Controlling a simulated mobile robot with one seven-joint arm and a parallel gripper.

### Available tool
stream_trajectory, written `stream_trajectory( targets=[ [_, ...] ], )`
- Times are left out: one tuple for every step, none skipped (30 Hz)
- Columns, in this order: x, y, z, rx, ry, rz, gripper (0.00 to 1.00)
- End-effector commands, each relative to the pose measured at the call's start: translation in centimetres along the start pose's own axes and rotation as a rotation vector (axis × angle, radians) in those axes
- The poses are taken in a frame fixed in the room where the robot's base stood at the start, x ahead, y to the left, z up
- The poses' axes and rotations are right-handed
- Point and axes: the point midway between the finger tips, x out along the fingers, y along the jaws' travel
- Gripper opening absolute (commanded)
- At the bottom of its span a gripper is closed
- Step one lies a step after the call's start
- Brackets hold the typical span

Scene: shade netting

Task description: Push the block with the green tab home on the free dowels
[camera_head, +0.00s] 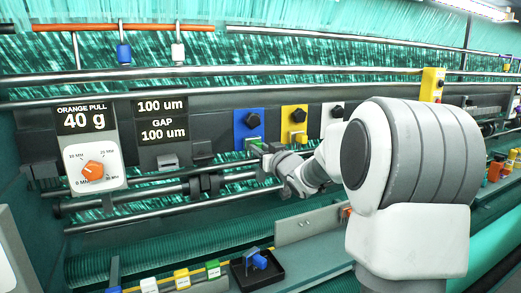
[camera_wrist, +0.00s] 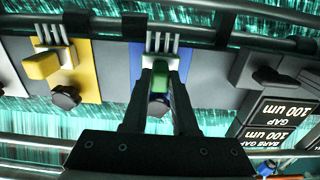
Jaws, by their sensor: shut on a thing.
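The block's green tab (camera_wrist: 160,71) shows between my gripper's fingers in the wrist view, with pale parallel prongs (camera_wrist: 161,42) just beyond it. It sits in front of a blue plate (camera_wrist: 136,62) with a dark knob (camera_wrist: 158,104). My gripper (camera_wrist: 160,84) is shut on the green tab. In the head view the green tab (camera_head: 254,142) is at the lower edge of the blue plate (camera_head: 241,128), and my gripper (camera_head: 266,149) reaches it from the right. The fingers hide much of the block.
A yellow plate (camera_head: 287,123) with its own knob stands right of the blue one. Gauge panels (camera_head: 94,148) hang at the left. Horizontal rails (camera_head: 150,219) run below the plates. A black tray (camera_head: 268,273) with a blue part sits on the lower shelf.

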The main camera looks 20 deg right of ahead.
Motion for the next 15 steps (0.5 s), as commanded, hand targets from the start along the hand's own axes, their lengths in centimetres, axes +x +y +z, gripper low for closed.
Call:
stream_trajectory(
  targets=[
    [0.13,-0.02,-0.04,0.0,0.001,0.0,0.0],
    [0.21,-0.03,-0.04,0.0,0.001,-0.001,0.0],
    [0.33,-0.05,-0.05,0.0,0.001,-0.001,0.0],
    [0.42,-0.06,-0.05,0.0,0.001,-0.001,0.0],
    [0.51,-0.08,-0.05,0.0,0.001,-0.001,0.0],
    [0.63,-0.09,-0.06,0.0,0.001,-0.001,0.0],
    [0.7,-0.1,-0.07,0.0,0.001,-0.001,0.0],
    [0.77,-0.1,-0.09,0.0,0.002,-0.001,0.0],
    [0.84,-0.1,-0.1,0.0,0.002,-0.001,0.0],
    [0.87,-0.09,-0.11,0.0,0.002,-0.001,0.0],
    [0.89,-0.09,-0.12,0.0,0.002,-0.001,0.0],
    [0.89,-0.09,-0.13,0.0,0.002,-0.001,0.0],
    [0.89,-0.09,-0.13,0.0,0.002,-0.001,0.0],
    [0.89,-0.09,-0.13,0.0,0.002,-0.001,0.0],
    [0.89,-0.09,-0.14,0.0,0.002,-0.001,0.0]
  ],
)
